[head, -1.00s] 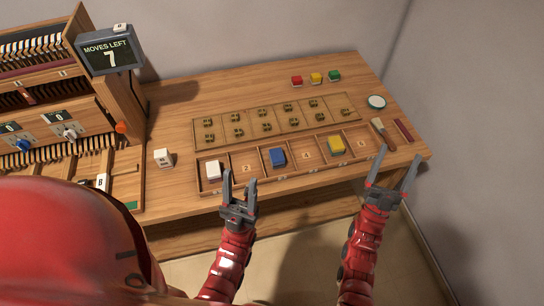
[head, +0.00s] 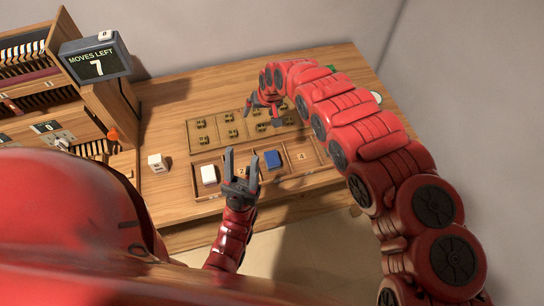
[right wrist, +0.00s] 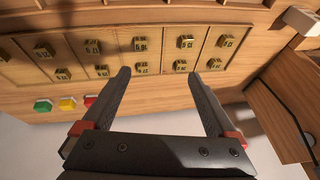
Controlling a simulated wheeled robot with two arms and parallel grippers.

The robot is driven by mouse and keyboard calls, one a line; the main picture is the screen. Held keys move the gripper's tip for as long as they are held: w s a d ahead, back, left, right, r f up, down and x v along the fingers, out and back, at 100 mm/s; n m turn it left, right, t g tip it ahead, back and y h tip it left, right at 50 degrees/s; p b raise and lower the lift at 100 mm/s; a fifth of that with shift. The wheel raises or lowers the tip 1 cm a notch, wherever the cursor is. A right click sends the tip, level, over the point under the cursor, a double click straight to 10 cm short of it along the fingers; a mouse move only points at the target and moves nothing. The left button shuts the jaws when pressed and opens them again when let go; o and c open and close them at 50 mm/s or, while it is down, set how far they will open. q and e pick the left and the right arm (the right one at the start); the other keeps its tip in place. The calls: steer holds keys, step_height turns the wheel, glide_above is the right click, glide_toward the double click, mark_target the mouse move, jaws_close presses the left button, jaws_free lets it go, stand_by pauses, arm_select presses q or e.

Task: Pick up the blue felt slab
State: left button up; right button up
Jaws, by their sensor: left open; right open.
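The blue felt slab (head: 272,159) lies in a compartment of the wooden front tray (head: 325,178), between the compartments marked 2 and 4, in the head view. My left gripper (head: 242,153) is open and empty, just left of the slab in the picture; its height above the tray is hard to tell. My right gripper (head: 262,114) is open and empty over the back grid of brass pieces, beyond the slab. In the right wrist view its open fingers (right wrist: 159,73) point toward that grid; the blue slab is not visible there.
A white slab (head: 208,174) lies in the tray's left compartment. A white cube (head: 157,163) stands left of the tray. A sign reading MOVES LEFT 7 (head: 96,58) stands at left. Green (right wrist: 43,106), yellow (right wrist: 67,103) and red (right wrist: 90,101) blocks sit beyond the grid.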

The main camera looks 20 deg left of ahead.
steer(key=s+d+r+g+h, duration=0.3)
steer(key=s+d+r+h, duration=0.1)
steer(key=s+d, duration=0.35)
steer(key=b, duration=0.8)
glide_above(272, 157)
steer(key=s, duration=0.2)
steer(key=shift+n, duration=0.4)
steer(key=f, duration=1)
steer(key=shift+w+d, duration=0.25)
steer(key=shift+d, duration=0.15)
steer(key=shift+f+b, duration=0.35)
steer(key=shift+f+p, duration=0.45)
steer(key=shift+p, duration=0.05)
steer(key=shift+f, duration=0.35)
steer(key=shift+w+a+f+p, duration=0.25)
steer(key=shift+w+f+p, duration=0.15)
steer(key=shift+f+p, duration=0.05)
steer(key=shift+w+a+f, duration=0.15)
steer(key=shift+w+f, duration=0.05)
steer(key=shift+f, duration=0.25)
steer(key=shift+w+a+f, duration=0.1)
steer(key=shift+w+f, duration=0.05)
steer(key=shift+f, duration=1.5)
